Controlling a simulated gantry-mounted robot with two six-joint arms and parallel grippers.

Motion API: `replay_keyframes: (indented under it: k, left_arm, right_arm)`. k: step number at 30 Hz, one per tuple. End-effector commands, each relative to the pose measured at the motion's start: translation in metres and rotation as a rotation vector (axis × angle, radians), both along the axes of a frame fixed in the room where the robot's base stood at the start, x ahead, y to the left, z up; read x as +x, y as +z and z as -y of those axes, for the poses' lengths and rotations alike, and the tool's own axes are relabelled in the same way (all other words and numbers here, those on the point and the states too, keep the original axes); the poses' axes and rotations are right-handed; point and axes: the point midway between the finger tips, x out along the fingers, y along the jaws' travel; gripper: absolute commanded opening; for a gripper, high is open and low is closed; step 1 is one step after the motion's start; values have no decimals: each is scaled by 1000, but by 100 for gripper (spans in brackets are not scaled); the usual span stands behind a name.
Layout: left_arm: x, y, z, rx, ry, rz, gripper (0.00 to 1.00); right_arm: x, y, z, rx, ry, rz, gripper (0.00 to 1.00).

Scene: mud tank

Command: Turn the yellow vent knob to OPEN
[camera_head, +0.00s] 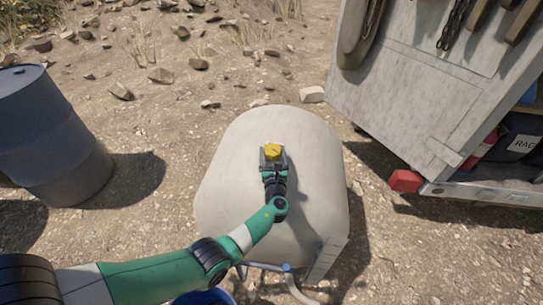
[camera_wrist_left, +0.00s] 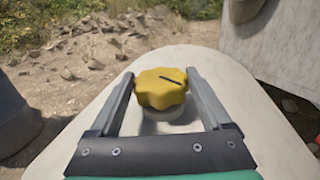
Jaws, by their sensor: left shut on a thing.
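The yellow vent knob (camera_head: 272,151) sits on top of the pale mud tank (camera_head: 235,150). In the left wrist view the knob (camera_wrist_left: 161,88) has a lobed rim and a dark pointer line that runs toward the upper left and lower right of its top. My left gripper (camera_head: 272,156) reaches the knob from the near side. In the wrist view its fingers (camera_wrist_left: 158,90) stand on either side of the knob, shut on it. No OPEN marking is readable. My right gripper is not in view.
A blue-grey drum (camera_head: 50,140) stands on the left. A truck or trailer with a pale panel (camera_head: 430,90) and a red lamp (camera_head: 405,181) is at the right. A blue container (camera_head: 205,297) shows at the bottom edge. Stony ground lies behind the tank.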

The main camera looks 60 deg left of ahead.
Motion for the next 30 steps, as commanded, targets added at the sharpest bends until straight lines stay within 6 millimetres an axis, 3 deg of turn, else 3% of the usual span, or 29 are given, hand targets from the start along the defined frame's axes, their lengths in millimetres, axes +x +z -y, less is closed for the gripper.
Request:
replay_keyframes:
  k: [6,22,23,25,30]
  left_arm:
    - [1,-3,1,-3,72,0,26]
    - [1,-1,1,-4,96,-3,26]
    - [1,-1,1,-4,96,-3,87]
    - [1,-1,1,-3,96,-2,100]
    - [1,-1,1,-4,96,-1,100]
  right_arm:
    - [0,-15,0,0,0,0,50]
    - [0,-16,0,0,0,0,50]
    - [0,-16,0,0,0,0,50]
    - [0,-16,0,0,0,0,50]
    - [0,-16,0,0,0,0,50]
